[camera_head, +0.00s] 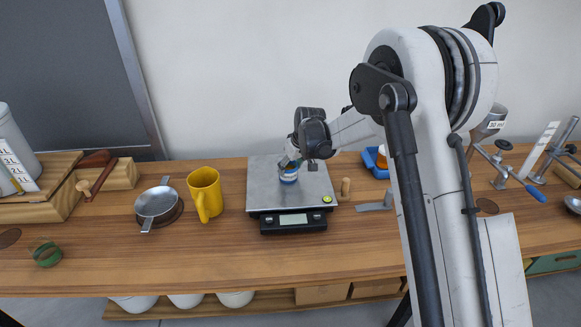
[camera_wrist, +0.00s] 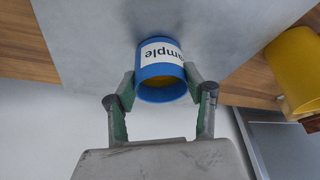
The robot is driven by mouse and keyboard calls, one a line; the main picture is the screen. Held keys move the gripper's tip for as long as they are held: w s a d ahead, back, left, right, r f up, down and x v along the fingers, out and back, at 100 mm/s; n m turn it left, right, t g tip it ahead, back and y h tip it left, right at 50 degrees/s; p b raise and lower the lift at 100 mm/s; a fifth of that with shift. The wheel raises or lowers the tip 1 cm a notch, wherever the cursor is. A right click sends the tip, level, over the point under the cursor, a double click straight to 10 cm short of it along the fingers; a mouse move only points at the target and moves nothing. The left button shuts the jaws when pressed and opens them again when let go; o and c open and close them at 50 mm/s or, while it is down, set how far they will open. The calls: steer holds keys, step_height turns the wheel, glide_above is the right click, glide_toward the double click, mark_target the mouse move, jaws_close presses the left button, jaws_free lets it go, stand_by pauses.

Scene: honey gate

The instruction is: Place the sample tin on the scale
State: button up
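The sample tin (camera_wrist: 162,72) is blue with a white label reading "ample" and shows amber inside its open end in the wrist view. The tin also shows in the head view (camera_head: 289,177), upright over the plate of the scale (camera_head: 265,185). It looks to be at the plate surface, but I cannot tell for certain whether it rests there. My gripper (camera_wrist: 160,88) has a fingertip against each side of the tin. In the head view my gripper (camera_head: 291,163) comes down from above and partly hides the tin.
A yellow mug (camera_head: 205,193) and a metal sieve (camera_head: 157,205) stand left of the scale. The bench front (camera_head: 200,265) is clear.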

steer(key=o, duration=0.4)
steer(key=shift+r+p, duration=0.25)
steer(key=shift+p, duration=0.05)
steer(key=v, duration=1.2)
steer(key=shift+b, duration=0.3)
steer(key=shift+s, duration=0.1)
